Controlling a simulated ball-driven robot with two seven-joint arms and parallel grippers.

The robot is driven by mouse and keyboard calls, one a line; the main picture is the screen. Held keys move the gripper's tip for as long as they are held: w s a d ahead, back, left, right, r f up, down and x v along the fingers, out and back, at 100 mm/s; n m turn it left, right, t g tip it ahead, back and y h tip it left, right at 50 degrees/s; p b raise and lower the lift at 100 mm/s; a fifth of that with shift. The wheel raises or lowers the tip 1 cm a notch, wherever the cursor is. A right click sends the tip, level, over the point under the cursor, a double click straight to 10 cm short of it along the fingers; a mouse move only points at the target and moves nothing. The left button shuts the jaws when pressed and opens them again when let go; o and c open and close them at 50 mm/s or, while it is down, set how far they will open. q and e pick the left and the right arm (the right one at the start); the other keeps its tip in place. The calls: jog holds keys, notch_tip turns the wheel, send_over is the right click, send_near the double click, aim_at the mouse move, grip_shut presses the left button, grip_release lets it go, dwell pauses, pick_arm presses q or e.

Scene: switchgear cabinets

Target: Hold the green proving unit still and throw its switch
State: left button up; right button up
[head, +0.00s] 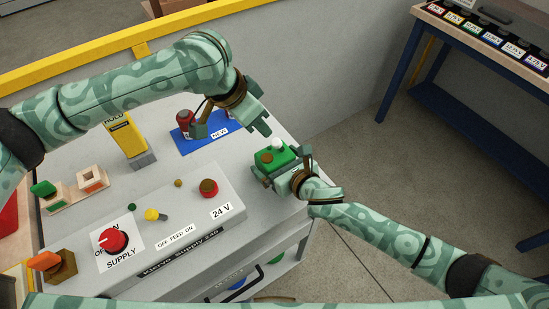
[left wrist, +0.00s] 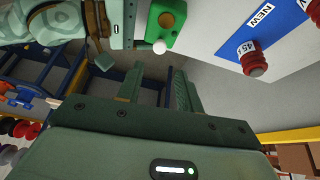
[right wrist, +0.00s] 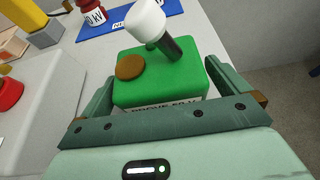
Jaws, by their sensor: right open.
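The green proving unit (head: 289,155) stands near the right edge of the grey bench top. It carries a white-tipped switch lever (head: 277,144) and a brown round button (head: 267,157). My right gripper (right wrist: 160,75) is open, with one finger on each side of the unit; the right wrist view shows the lever (right wrist: 145,20) tilted and the front label partly hidden. My left gripper (head: 232,127) is open and empty, above and to the left of the unit. In the left wrist view the white lever tip (left wrist: 159,47) lies just beyond its fingertips.
A blue mat (head: 214,137) marked NEW, with a red cylinder (head: 185,121) on it, lies behind the unit. A yellow HOLD post (head: 127,138) and the supply panel (head: 190,222) with red knobs stand to the left. Open floor lies right of the bench.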

jog(key=shift+x, duration=0.85)
jog(key=c, duration=1.1)
pick_arm(q)
jog(key=c, duration=0.4)
jog(key=shift+s+a+f+n, duration=0.1)
jog(key=shift+s+f+n, duration=0.05)
jog(key=shift+f+n, duration=0.3)
grip_shut()
pick_arm(e)
jog(key=shift+d, duration=0.1)
pick_arm(q)
jog(key=a+f+n+h, duration=0.3)
jog(key=a+n, duration=0.3)
jog(key=n, duration=0.8)
jog(key=a+f+n+h, duration=0.3)
jog(key=a+n+h, duration=0.2)
jog(key=n, duration=0.9)
jog(key=shift+a+f, duration=0.3)
jog(key=shift+a, duration=0.6)
